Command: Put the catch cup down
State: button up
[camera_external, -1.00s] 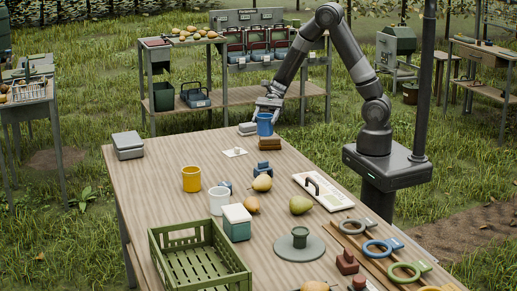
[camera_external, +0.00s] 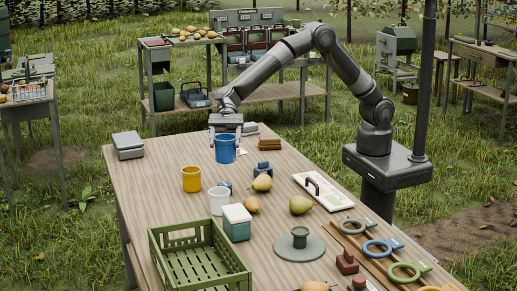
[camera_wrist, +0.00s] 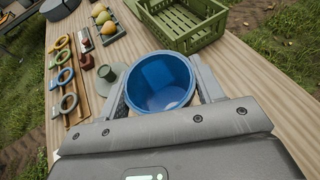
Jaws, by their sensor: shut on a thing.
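The cup covers most of a small white card on the table.
A yellow cup (camera_external: 191,180) and a white mug (camera_external: 218,201) stand nearer the camera. A grey box (camera_external: 128,146) is left, a brown block (camera_external: 270,144) right. Pears (camera_external: 301,205), a small blue object (camera_external: 264,169) and a green crate (camera_external: 199,262) also occupy the table. The left side is fairly clear.

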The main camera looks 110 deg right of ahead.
aim_at(228, 143)
jog(key=a, duration=0.4)
jog(key=shift+w+a+f, duration=0.1)
jog(key=shift+w, duration=0.15)
jog(key=shift+w+a+f, duration=0.25)
jog(key=shift+a+f, duration=1.4)
jog(key=shift+f, duration=0.05)
jog(key=shift+w+a+f, duration=0.2)
jog(key=shift+a+f, duration=1.5)
jog(key=shift+w+a+f, duration=0.25)
jog(key=shift+a+f, duration=1.4)
jog(key=shift+f, duration=0.05)
jog(key=o, duration=0.9)
jog(key=shift+f, duration=0.15)
jog(key=shift+o, duration=0.2)
